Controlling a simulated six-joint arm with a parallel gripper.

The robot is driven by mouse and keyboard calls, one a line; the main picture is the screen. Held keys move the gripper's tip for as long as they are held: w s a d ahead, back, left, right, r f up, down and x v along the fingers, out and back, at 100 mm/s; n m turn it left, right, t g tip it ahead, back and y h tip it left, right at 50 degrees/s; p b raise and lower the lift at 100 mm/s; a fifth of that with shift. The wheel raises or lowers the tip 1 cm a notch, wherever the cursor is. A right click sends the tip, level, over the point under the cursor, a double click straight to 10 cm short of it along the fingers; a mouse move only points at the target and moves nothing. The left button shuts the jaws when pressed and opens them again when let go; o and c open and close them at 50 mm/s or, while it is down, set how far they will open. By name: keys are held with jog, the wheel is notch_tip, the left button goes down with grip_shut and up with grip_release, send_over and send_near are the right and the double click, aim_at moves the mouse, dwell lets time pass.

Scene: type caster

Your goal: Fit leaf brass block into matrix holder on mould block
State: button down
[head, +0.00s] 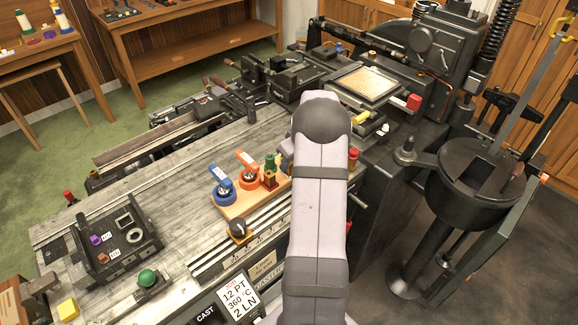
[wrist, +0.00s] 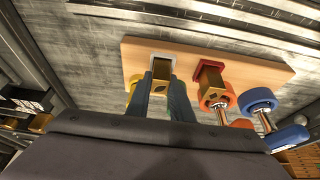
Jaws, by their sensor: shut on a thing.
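In the wrist view, my gripper (wrist: 164,90) is shut on a brass block (wrist: 162,69) at a pale grey collar on the wooden board (wrist: 135,50). I cannot tell whether the block is seated in the collar or lifted a little from it. In the head view my arm hides the gripper and the held block. Another brass block (wrist: 209,77) stands at a red collar beside it. A green-topped brass piece (head: 269,171) shows on the board in the head view. I cannot clearly make out the matrix holder or mould block.
Blue (head: 223,190) and orange (head: 248,179) ringed tools stand on the board. A black tray (head: 125,250) with small coloured pieces lies at the left. The casting machine (head: 440,50) stands at the back right, with a round black pot (head: 480,170) below it.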

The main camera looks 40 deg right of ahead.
jog(key=shift+r, duration=0.1)
notch_tip(320, 180, up, 10)
jog(key=b, duration=0.3)
dwell(0.5)
jog(key=w+a+n+g+y+p, duration=0.1)
jog(key=w+a+n+p, duration=0.2)
jog(key=a, duration=1.3)
jog(key=w+a+r+n+g+y+p, duration=0.1)
jog(key=w+a+n+p, duration=0.3)
jog(key=a+n, duration=0.5)
jog(key=w+a+n+g+y+p, duration=0.2)
jog(key=w+a+n+p, duration=0.2)
jog(key=a, duration=2)
jog(key=w+n, duration=0.2)
jog(key=shift+w+a+r, duration=0.25)
jog(key=shift+w, duration=0.15)
